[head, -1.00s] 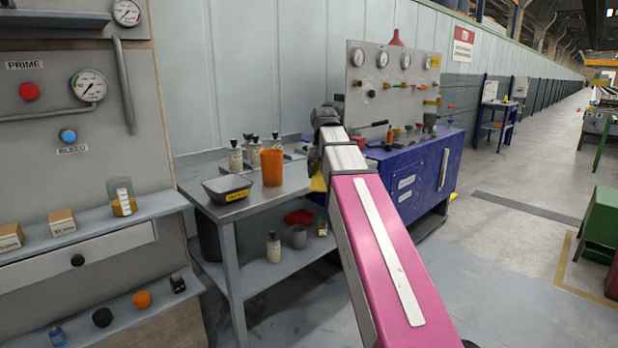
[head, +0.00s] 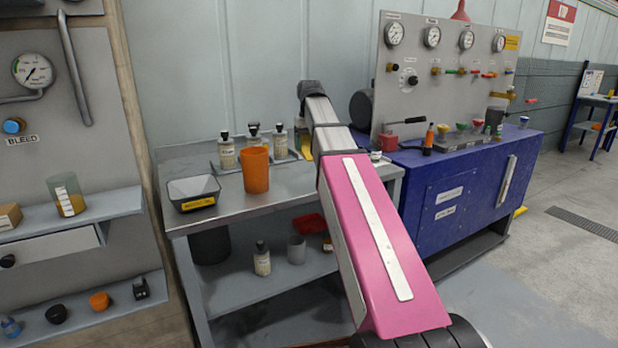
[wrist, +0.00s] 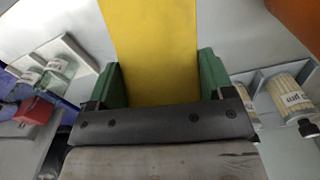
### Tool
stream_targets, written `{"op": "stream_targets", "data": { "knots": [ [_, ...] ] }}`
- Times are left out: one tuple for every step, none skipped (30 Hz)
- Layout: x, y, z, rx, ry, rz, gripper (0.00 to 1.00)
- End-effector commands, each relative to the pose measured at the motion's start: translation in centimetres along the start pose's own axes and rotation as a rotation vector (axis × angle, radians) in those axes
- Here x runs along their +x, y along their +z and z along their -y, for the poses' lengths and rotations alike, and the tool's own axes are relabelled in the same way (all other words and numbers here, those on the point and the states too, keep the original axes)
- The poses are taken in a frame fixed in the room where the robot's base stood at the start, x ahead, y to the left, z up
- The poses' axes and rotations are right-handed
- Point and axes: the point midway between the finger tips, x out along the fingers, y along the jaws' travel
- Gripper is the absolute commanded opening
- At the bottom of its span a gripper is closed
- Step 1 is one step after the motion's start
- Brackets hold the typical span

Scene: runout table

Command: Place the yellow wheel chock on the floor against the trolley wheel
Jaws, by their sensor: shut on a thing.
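The yellow wheel chock (wrist: 152,40) fills the upper middle of the wrist view as a broad flat yellow band. My gripper (wrist: 155,78) has a green finger on each side of it and is shut on it. In the head view, a sliver of yellow (head: 305,144) shows beside the far end of my arm, above the grey bench; the gripper itself is hidden there. A blue cabinet (head: 470,195) with a gauge panel stands to the right of my arm. I cannot make out a trolley wheel. A small yellow piece (head: 520,212) lies low at the cabinet's right end.
The grey bench (head: 225,205) holds an orange cup (head: 255,170), a dark tray (head: 194,193) and several bottles. Its lower shelf holds a bottle (head: 262,259) and a grey cup (head: 297,250). A shelved panel stands at left. Open floor (head: 550,285) lies at right.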

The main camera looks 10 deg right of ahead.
Motion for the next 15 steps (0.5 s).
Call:
{"op": "stream_targets", "data": {
  "knots": [
    [-0.3,-0.9,-0.1,-0.047,0.000,0.000,0.41],
    [-0.4,-1.2,-0.2,-0.074,0.000,0.000,0.41],
    [-0.5,-1.5,-0.2,-0.104,0.000,0.000,0.41],
    [-0.5,-1.7,-0.2,-0.123,0.000,0.000,0.41],
    [-0.5,-1.8,-0.2,-0.136,0.000,0.000,0.41],
    [-0.3,-1.8,-0.2,-0.150,0.000,0.001,0.41],
    [-0.1,-1.9,-0.2,-0.156,0.000,0.001,0.41],
    [0.1,-1.8,-0.2,-0.159,0.000,0.001,0.41],
    [0.6,-1.8,-0.2,-0.161,0.000,0.001,0.41],
    [1.0,-1.8,-0.2,-0.162,0.000,0.001,0.41],
    [1.5,-1.7,-0.2,-0.161,0.000,0.001,0.41],
    [2.2,-1.7,-0.2,-0.160,0.000,0.002,0.41],
    [2.8,-1.7,-0.2,-0.160,0.000,0.002,0.41],
    [3.3,-1.7,-0.2,-0.160,0.000,0.002,0.41],
    [4.0,-1.7,-0.2,-0.159,0.000,0.002,0.41]
  ]
}}
